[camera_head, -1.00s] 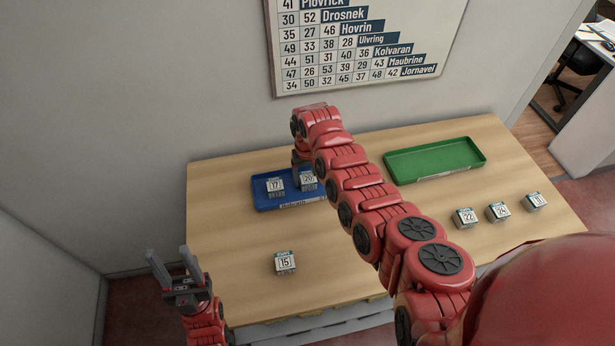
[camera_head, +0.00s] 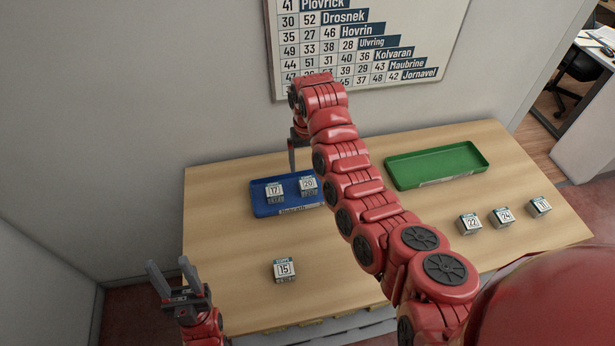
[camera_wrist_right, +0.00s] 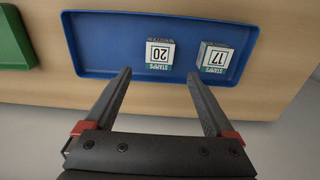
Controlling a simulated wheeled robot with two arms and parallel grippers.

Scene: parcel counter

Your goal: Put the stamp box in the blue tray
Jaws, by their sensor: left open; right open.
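The blue tray (camera_head: 263,207) lies on the left part of the table. Two stamp boxes stand in it, box 17 (camera_head: 275,193) on the left and box 20 (camera_head: 308,187) on the right. In the right wrist view, box 20 (camera_wrist_right: 159,54) and box 17 (camera_wrist_right: 215,60) stand apart in the blue tray (camera_wrist_right: 110,40). My right gripper (camera_head: 292,165) is open and empty above the back of the tray, partly hidden by its arm. Stamp box 15 (camera_head: 284,268) stands on the bare table in front. My left gripper (camera_head: 174,278) is open and empty, left of the table.
A green tray (camera_head: 437,166), seen empty, lies at the back right. Boxes 22 (camera_head: 469,223), 24 (camera_head: 502,217) and 11 (camera_head: 540,206) stand on the table's right side. A numbered chart (camera_head: 345,45) hangs on the wall behind.

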